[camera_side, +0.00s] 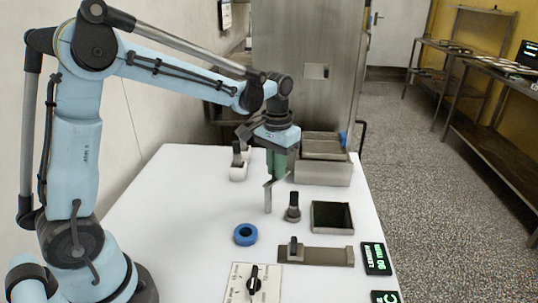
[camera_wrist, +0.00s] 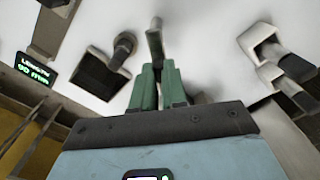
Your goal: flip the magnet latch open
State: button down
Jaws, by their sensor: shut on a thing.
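My gripper (camera_side: 275,179) points down over the white table, its green fingers shut on a thin, bent grey metal piece (camera_side: 268,197). The piece hangs below the fingers, its lower end close to the tabletop; I cannot tell if it touches. In the wrist view the piece (camera_wrist: 155,42) sticks out between the green fingers (camera_wrist: 158,75). I cannot tell for sure which part is the magnet latch.
A black peg (camera_side: 293,208) and an open dark box (camera_side: 331,205) stand right of the held piece. A blue ring (camera_side: 245,235) and a dial panel (camera_side: 240,290) lie in front. White holders (camera_side: 238,173) and metal trays (camera_side: 322,174) stand behind. A length display (camera_side: 376,258) is at the right edge.

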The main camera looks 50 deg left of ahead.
jog(key=shift+s+a+n, duration=0.15)
jog(key=shift+a+n, duration=0.15)
jog(key=shift+n, duration=1.05)
jog(key=shift+s+a+n, duration=0.2)
jog(key=shift+a+n, duration=0.1)
jog(key=shift+n, duration=1.1)
jog(key=shift+s+a+n, duration=0.15)
jog(key=shift+a+n, duration=0.15)
jog(key=shift+n, duration=1.05)
jog(key=c, duration=1.2)
grip_release()
jog(key=shift+o, duration=0.2)
notch_tip(320, 180, up, 12)
